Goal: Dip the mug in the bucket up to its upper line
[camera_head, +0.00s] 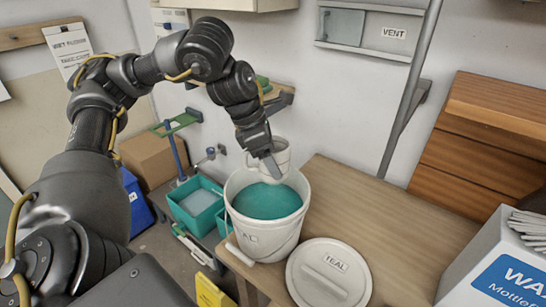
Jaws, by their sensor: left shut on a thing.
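A white bucket (262,243) of teal glaze (266,201) stands on the wooden table, marked TEAL on its front. My left gripper (274,169) comes down from the upper left and is shut on a pale mug (282,153). The mug looks upright, at the far side of the bucket's opening. The gripper's fingers hide part of it. I cannot tell whether its base touches the glaze, and no line on it can be made out. My right gripper is out of view.
The bucket's lid (328,275), marked TEAL, lies at the table's front edge, close to the bucket. A white box (497,262) with a blue label stands at the right. The table (392,215) is clear between them. Teal tubs (196,205) are left of the table.

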